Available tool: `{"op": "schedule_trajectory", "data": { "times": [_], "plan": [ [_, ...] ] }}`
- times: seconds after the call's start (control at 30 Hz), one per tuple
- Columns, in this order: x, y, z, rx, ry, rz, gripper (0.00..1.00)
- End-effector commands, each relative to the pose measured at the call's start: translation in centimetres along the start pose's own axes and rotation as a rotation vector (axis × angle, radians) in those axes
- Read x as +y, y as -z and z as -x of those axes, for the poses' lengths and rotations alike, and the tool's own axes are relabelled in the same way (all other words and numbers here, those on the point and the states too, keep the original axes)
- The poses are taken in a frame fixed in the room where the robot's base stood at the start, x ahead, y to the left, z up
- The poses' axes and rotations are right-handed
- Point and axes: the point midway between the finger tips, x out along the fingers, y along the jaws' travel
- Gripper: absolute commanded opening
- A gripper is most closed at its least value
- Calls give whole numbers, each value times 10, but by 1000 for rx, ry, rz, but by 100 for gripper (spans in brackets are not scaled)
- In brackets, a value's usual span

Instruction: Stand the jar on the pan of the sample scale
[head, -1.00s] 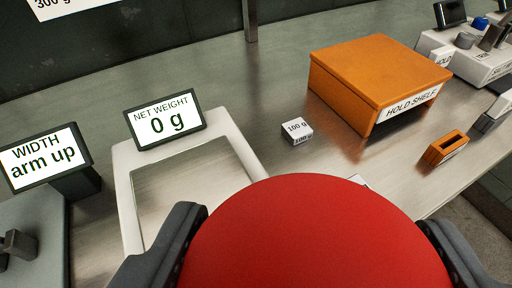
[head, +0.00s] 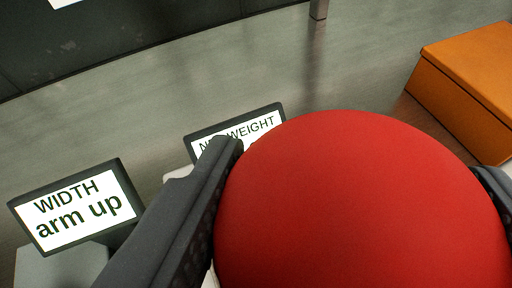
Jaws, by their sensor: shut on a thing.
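My gripper (head: 355,165) is shut on a large round red thing, the jar's red top (head: 360,205), with one dark finger on each side of it. Only the red top shows; the rest of the jar is hidden below it. The sample scale's display (head: 238,130), headed NET WEIGHT, stands just behind the red top, which covers its reading. A small part of the scale's pale frame (head: 178,173) shows left of the finger. The pan is hidden behind the jar and the gripper, so I cannot tell whether the jar touches it.
A WIDTH display (head: 78,207) reading "arm up" stands at the left on a grey device (head: 60,268). An orange box-like shelf (head: 475,85) is at the right. The metal bench (head: 200,85) behind the displays is clear up to the dark wall.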

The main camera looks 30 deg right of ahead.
Motion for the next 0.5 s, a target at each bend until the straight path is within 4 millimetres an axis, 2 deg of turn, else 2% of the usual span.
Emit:
{"op": "schedule_trajectory", "data": {
  "times": [0.3, 0.5],
  "plan": [
    [-12, 6, -10, 6, 1, -2, 19],
    [-11, -24, -21, 0, 0, -2, 19]
  ]
}}
